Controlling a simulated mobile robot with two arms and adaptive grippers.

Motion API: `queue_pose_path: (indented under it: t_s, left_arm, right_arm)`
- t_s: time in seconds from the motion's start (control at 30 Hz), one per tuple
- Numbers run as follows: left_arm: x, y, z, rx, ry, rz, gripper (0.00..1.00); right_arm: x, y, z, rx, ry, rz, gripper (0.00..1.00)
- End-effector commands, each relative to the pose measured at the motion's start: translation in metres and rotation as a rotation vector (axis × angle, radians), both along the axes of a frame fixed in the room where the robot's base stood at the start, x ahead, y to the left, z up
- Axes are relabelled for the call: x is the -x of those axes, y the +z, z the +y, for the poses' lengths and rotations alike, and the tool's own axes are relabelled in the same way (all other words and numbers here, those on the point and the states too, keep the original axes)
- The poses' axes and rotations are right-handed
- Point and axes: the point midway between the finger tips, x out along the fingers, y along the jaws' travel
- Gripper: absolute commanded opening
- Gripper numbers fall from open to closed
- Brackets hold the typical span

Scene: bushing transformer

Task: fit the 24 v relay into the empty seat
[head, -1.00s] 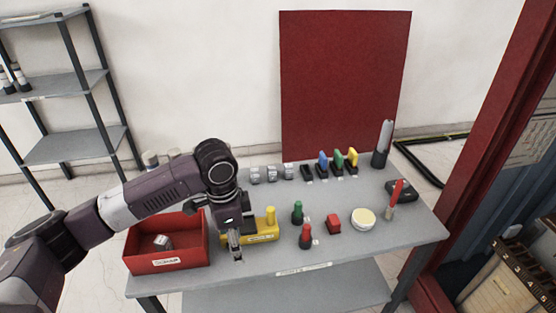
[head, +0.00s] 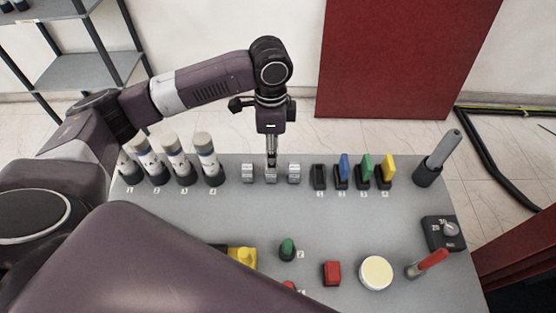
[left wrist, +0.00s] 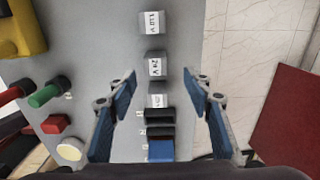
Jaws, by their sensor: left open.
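Three pale grey blocks stand in a row at the table's back edge. In the left wrist view the middle one is labelled 24 V, the 24 V relay (left wrist: 155,65). In the head view a middle grey block (head: 271,174) stands directly below my left gripper (head: 271,161). The left wrist view shows the left gripper (left wrist: 160,75) open, its blue-padded fingers on either side of the row, with nothing gripped. I cannot tell whether the fingertips reach down beside the relay. My right gripper is not in view.
Grey neighbours (head: 247,173) and (head: 293,172) stand close on both sides. A black block (head: 320,177) and blue, green and yellow-topped holders (head: 387,172) continue rightward. Several white-and-black cylinders (head: 178,160) stand left. The table's middle (head: 330,220) is clear.

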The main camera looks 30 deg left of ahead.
Motion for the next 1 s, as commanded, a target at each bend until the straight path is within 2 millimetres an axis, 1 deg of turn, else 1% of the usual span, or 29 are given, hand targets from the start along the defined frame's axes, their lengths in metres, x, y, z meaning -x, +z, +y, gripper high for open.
queue_pose_path:
  t_s: [0.03, 0.1, 0.2, 0.27, 0.37, 0.4, 0.5, 0.63, 0.77, 0.8, 0.87, 1.0]
  left_arm:
    - [0.001, -0.006, 0.000, 0.000, 0.000, 0.004, 0.46]
    - [0.002, -0.015, 0.000, -0.001, 0.000, 0.005, 0.46]
    - [0.002, -0.025, 0.001, -0.001, 0.000, 0.003, 0.46]
    - [0.004, -0.033, 0.001, 0.000, -0.001, 0.004, 0.46]
    - [0.006, -0.049, 0.002, -0.001, 0.000, 0.005, 0.46]
    - [0.005, -0.055, 0.001, 0.000, 0.000, 0.004, 0.46]
    - [0.005, -0.066, 0.001, 0.000, 0.000, 0.001, 0.46]
    - [0.005, -0.070, 0.001, -0.001, -0.001, 0.000, 0.46]
    - [0.005, -0.070, 0.001, 0.000, -0.001, 0.000, 0.46]
    - [0.005, -0.070, 0.001, 0.000, -0.001, 0.000, 0.45]
    - [0.005, -0.070, 0.001, 0.000, -0.001, 0.000, 0.39]
    - [0.005, -0.070, 0.001, 0.000, -0.001, 0.000, 0.23]
  right_arm:
    - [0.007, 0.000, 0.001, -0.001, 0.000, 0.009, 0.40]
    - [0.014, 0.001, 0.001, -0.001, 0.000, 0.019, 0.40]
    - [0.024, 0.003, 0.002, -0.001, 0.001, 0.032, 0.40]
    - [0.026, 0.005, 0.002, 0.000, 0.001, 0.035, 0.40]
    - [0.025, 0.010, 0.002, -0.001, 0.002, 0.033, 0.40]
    - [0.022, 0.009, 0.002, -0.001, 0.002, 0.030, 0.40]
    - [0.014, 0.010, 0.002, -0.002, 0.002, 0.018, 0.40]
    - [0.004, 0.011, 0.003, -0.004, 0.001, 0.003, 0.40]
    - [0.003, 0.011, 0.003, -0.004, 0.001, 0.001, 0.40]
    - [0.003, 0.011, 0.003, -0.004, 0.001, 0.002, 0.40]
    - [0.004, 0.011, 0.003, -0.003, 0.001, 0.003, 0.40]
    - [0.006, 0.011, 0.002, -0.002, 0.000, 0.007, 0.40]
